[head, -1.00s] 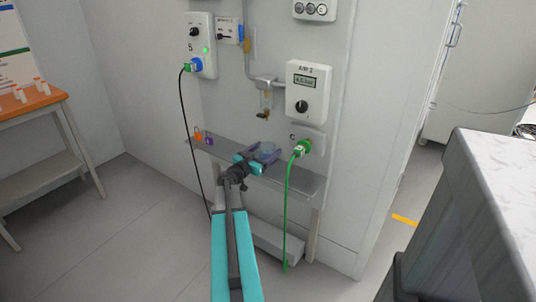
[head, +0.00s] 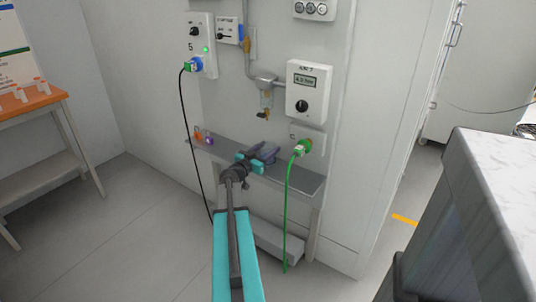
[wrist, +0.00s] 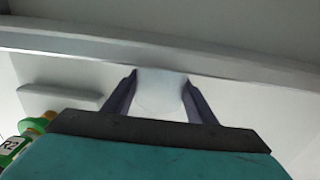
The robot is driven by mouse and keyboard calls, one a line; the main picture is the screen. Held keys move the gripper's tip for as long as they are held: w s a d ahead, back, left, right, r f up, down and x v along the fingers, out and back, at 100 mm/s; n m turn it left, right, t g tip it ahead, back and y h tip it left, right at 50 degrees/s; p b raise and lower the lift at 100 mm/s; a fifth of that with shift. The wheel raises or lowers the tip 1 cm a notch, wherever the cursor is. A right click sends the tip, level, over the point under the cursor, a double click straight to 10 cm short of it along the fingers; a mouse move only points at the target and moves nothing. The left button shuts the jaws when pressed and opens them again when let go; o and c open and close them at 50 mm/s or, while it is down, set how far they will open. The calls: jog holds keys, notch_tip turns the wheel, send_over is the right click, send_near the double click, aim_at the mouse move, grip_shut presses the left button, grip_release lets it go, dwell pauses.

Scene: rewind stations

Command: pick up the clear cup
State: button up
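The clear cup (wrist: 161,95) shows in the wrist view as a pale, translucent shape between the two dark purple fingers of my gripper (wrist: 160,78). Both fingers reach along its sides and appear to touch it, so my gripper looks shut on it. In the head view my gripper (head: 264,153) is at the grey wall shelf (head: 296,181), left of the green plug. The fingers hide most or all of the cup there. I cannot tell whether the cup's base touches the shelf.
A green plug (head: 301,148) with a hanging green cable is close to the right of my gripper. Small orange and purple items (head: 203,135) stand at the shelf's left end. A valve fitting (head: 265,103) hangs above, beside a white display box (head: 310,90). A black cable (head: 187,130) hangs at left.

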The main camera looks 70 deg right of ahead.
jog(key=shift+r, duration=0.1)
jog(key=shift+c, duration=0.5)
jog(key=shift+r, duration=0.8)
notch_tip(320, 180, up, 2)
jog(key=shift+s+a, duration=0.1)
jog(key=s+a+r+p, duration=0.1)
jog(key=s+a, duration=0.3)
jog(key=a, duration=0.8)
jog(key=shift+s+a+r+p, duration=0.2)
jog(key=shift+a+p, duration=0.15)
jog(key=shift+p, duration=0.1)
jog(key=shift+s+a+p, duration=0.1)
jog(key=shift+a+p, duration=0.15)
jog(key=shift+p, duration=1)
jog(key=a+p, duration=0.1)
jog(key=p, duration=0.3)
jog(key=shift+s+a, duration=0.1)
jog(key=shift+s, duration=0.1)
jog(key=shift+s+a+f+p, duration=0.1)
jog(key=shift+a+p, duration=0.1)
jog(key=shift+p, duration=0.6)
